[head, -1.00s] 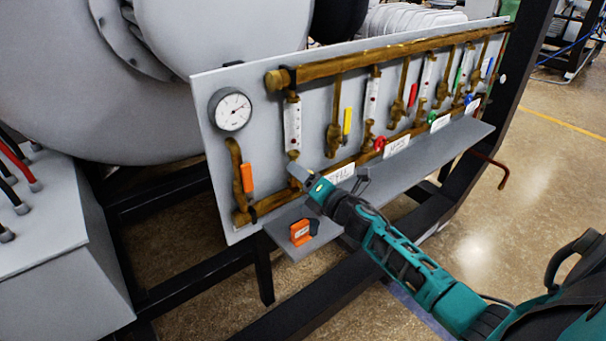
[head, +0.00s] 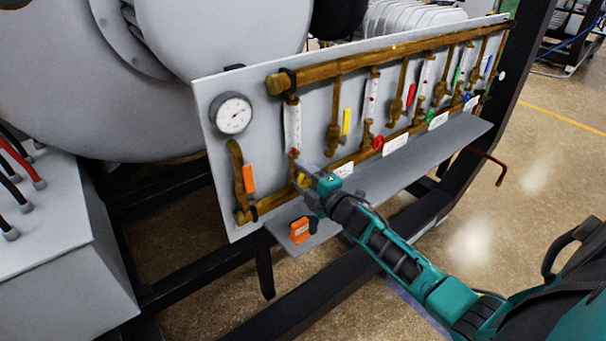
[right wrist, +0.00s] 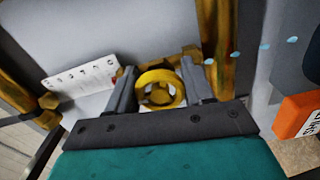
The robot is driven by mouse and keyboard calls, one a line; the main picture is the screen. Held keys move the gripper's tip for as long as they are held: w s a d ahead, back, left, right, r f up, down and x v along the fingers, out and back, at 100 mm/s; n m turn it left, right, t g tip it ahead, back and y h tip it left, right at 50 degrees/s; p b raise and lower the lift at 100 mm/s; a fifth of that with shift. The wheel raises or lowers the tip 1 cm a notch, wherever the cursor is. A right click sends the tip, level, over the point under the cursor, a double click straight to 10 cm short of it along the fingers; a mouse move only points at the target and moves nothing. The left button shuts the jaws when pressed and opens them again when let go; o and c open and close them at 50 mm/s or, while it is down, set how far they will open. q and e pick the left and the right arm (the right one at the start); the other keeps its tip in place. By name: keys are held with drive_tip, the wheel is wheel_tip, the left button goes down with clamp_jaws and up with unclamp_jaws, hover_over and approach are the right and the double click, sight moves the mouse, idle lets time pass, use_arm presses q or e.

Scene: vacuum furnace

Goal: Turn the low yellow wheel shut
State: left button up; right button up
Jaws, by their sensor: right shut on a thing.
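The low yellow wheel (head: 302,180) is at the lower left of the pipe panel, below the leftmost flow tube; in the head view the right gripper partly hides it. In the right wrist view the yellow wheel (right wrist: 160,88) shows as a round rim between the two grey fingers. My right gripper (head: 307,178) is shut on the wheel, with one finger on each side of its rim; it also shows in the right wrist view (right wrist: 161,86). My left gripper is not in view.
An orange lever (head: 248,178), a yellow lever (head: 346,121) and a red wheel (head: 378,143) are nearby. A round gauge (head: 231,113) sits at upper left.

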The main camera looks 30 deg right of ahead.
drive_tip(key=shift+m, duration=0.3)
drive_tip(key=o, duration=1)
drive_tip(key=shift+r, duration=0.1)
